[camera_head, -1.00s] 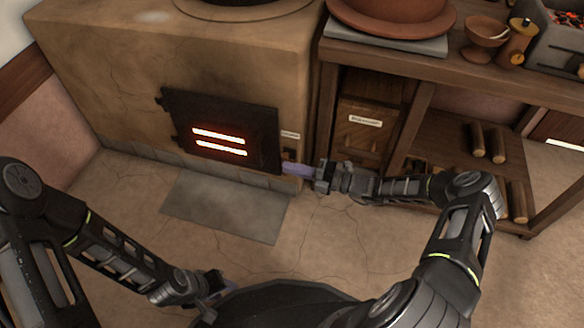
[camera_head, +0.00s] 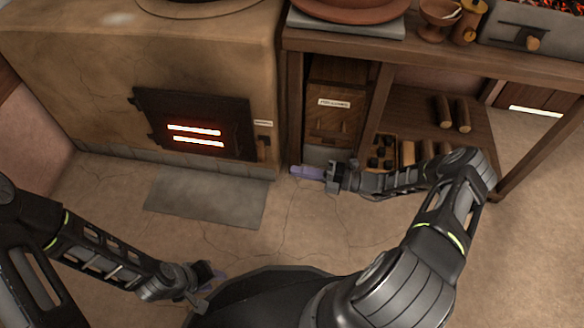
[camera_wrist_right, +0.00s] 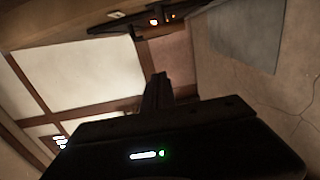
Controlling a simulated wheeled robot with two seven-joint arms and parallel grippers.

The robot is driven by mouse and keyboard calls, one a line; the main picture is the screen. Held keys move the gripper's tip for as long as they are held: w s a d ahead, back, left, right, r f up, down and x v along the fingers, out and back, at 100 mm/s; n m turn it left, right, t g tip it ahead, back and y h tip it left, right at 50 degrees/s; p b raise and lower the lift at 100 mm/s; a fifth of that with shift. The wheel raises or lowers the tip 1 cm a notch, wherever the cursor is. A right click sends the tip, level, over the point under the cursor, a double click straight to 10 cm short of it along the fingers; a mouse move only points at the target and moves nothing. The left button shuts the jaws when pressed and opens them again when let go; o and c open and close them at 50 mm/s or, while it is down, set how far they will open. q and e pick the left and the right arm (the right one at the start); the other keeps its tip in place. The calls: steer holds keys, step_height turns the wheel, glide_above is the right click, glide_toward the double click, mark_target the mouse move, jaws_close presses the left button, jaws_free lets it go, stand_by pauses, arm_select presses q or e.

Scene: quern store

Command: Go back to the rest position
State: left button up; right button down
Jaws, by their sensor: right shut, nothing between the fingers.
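My right gripper (camera_head: 306,172) is shut and empty. My left gripper (camera_head: 212,279) is low in the head view, beside my dark base.
The clay stove has a dark, shut door (camera_head: 196,125) with glowing slots. A grey slab (camera_head: 205,197) lies on the floor before it. The wooden shelf unit (camera_head: 440,58) holds a labelled drawer box (camera_head: 335,110) and logs (camera_head: 453,113). Bare floor lies between my arms.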

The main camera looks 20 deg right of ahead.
stand_by(0.5)
